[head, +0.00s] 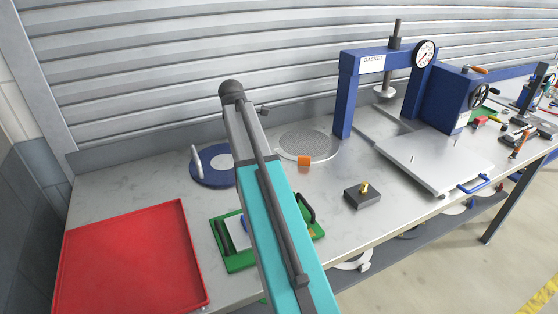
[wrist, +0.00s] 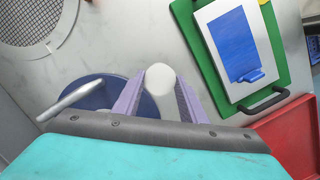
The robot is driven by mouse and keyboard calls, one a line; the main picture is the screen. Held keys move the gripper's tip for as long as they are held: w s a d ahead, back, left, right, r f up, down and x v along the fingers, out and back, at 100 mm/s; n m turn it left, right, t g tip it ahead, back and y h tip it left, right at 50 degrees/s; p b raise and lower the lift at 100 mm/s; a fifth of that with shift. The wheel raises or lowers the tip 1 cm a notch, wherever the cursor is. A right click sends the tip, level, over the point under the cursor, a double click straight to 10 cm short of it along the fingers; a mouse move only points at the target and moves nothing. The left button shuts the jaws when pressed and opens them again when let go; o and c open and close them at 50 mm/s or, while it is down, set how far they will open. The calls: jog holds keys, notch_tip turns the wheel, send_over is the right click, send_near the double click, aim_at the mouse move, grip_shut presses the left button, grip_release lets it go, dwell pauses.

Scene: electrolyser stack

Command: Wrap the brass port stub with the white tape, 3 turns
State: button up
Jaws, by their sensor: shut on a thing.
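The brass port stub (head: 364,187) stands upright on a dark square block (head: 362,197) on the bench, right of my arm in the head view. It is not in the wrist view. My gripper (wrist: 160,82) has pale purple fingers, shut on a white rounded piece that looks like the white tape (wrist: 160,76). Its rounded end shows between the fingers; the rest is hidden. In the head view my arm hides the gripper and what it holds. The gripper is well apart from the stub. No tape shows on the stub.
A blue disc (head: 207,177) with a pale handle lies beside the gripper. A green board (head: 238,262) and red tray (head: 133,258) are nearby. A blue press (head: 347,95) stands right. Bench around the stub is clear.

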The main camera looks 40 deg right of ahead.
jog(key=w+a+r+n+b, duration=0.1)
jog(key=w+a+n, duration=0.2)
jog(key=a, duration=2.6)
jog(key=shift+w+r+t+b, duration=0.15)
jog(key=shift+w+t+b, duration=0.15)
jog(key=shift+w+b, duration=0.05)
jog(key=shift+d, duration=0.1)
